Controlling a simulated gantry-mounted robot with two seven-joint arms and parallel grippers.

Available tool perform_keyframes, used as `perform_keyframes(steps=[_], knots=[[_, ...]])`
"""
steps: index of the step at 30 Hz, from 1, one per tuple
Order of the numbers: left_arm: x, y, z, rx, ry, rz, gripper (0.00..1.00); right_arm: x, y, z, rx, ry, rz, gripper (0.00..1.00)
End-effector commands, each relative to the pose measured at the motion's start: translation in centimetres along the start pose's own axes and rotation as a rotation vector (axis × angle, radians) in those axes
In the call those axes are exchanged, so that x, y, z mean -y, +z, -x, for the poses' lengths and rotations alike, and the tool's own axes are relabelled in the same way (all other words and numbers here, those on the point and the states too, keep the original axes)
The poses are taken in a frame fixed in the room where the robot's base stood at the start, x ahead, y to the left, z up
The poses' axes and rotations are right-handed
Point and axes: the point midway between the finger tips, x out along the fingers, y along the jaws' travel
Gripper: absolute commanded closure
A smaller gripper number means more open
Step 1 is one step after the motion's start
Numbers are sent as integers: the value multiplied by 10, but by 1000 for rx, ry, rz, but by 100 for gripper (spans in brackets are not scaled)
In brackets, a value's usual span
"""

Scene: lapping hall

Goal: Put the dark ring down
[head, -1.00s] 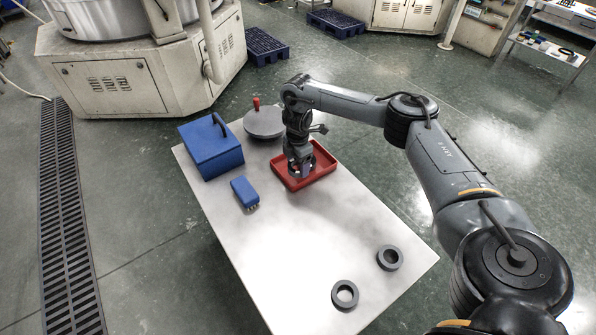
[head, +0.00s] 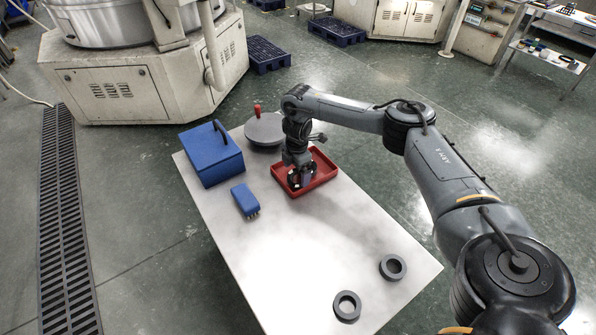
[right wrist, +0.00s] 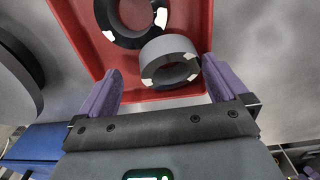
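My right gripper (head: 301,182) points down over the red tray (head: 324,174), at its left part. In the right wrist view its two purple fingers (right wrist: 161,72) stand apart. A dark ring (right wrist: 170,64) with a grey outer wall and white marks lies between and just beyond the fingertips, near the right finger, with a gap to the left one. Another dark ring (right wrist: 107,32) with white marks lies further into the red tray (right wrist: 80,34). Whether the nearer ring rests flat on the tray floor is hard to tell. My left gripper is out of view.
Two dark grey rings, one at the front (head: 347,306) and one to its right (head: 393,267), lie on the pale table (head: 290,250). A blue box (head: 211,155), a blue block (head: 245,200) and a grey disc with red knob (head: 264,129) stand near the tray. The table middle is clear.

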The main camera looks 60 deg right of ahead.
Motion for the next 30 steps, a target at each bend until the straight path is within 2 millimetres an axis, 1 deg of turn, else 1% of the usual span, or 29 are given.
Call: perform_keyframes(steps=[1,5,12,13,15,19,24,30], knots=[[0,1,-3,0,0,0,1,9,5,-16,23,-20,6,1],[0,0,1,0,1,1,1,9,5,0,23,-23,7,1],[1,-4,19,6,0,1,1,7,4,51,17,-19,5,1],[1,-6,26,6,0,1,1,6,3,60,18,-19,5,1],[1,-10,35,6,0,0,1,6,3,73,17,-18,5,1],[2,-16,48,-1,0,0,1,6,3,90,16,-19,4,1],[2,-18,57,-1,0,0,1,6,3,103,16,-19,4,1],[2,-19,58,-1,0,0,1,6,3,107,15,-20,3,1]])
